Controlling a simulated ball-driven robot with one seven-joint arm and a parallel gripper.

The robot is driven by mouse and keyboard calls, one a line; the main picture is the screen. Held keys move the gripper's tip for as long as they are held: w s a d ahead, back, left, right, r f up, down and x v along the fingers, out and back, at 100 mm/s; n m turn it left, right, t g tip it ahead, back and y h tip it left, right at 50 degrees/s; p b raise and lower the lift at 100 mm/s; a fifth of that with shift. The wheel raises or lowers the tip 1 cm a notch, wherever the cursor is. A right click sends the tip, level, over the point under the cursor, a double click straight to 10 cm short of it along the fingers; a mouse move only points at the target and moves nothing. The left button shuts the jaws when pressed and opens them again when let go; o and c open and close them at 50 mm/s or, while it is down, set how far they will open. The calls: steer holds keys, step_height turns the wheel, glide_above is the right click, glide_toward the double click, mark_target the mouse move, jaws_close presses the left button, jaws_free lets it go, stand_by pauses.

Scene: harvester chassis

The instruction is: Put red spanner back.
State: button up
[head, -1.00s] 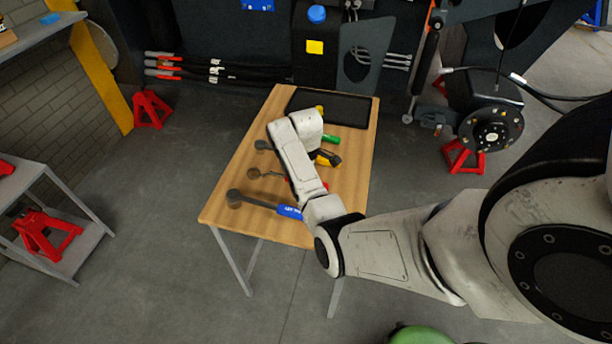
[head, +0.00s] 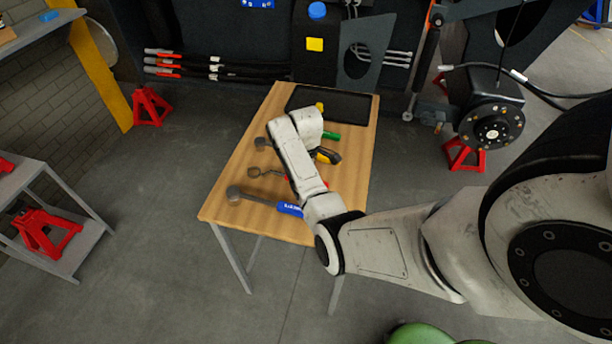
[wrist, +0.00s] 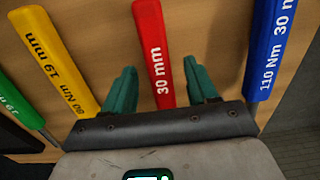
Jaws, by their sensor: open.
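The red spanner, marked 30 mm, lies on the wooden table (head: 222,205). Its red handle (wrist: 153,45) shows in the wrist view, between the two green fingers of my gripper (wrist: 160,68). My gripper is open, with a finger on either side of the handle and a visible gap on each side. I cannot tell its height over the handle. In the head view my arm hides the gripper and most of the handle; a grey tool head (head: 254,172) shows left of the arm.
A blue-handled tool (wrist: 268,45) lies right of the red one, and yellow (wrist: 58,60) and green (wrist: 18,98) handles lie left. A dark tray (head: 345,108) lies at the table's far end. Red stands (head: 150,106) are on the floor, and a shelf unit (head: 82,240) stands left.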

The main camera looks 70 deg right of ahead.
step_height(320, 180, up, 11)
steer(key=shift+b, duration=0.3)
steer(key=shift+f, duration=0.2)
stand_by(0.3)
steer(key=shift+m+h, duration=0.4)
steer(key=shift+h, duration=0.1)
steer(key=s+a+f, duration=0.1)
steer(key=a+f, duration=0.1)
steer(key=a, duration=0.3)
steer(key=a+f, duration=0.2)
steer(key=a, duration=0.4)
steer(key=s+a+f, duration=0.1)
steer(key=a+f, duration=0.1)
steer(key=a, duration=0.4)
steer(key=shift+s+f, duration=0.25)
steer(key=shift+s, duration=0.05)
steer(key=s+a+m+t, duration=0.1)
steer(key=s+a, duration=0.8)
steer(key=a, duration=0.6)
steer(key=shift+r+y, duration=0.3)
steer(key=shift+y, duration=0.1)
steer(key=shift+c, duration=0.4)
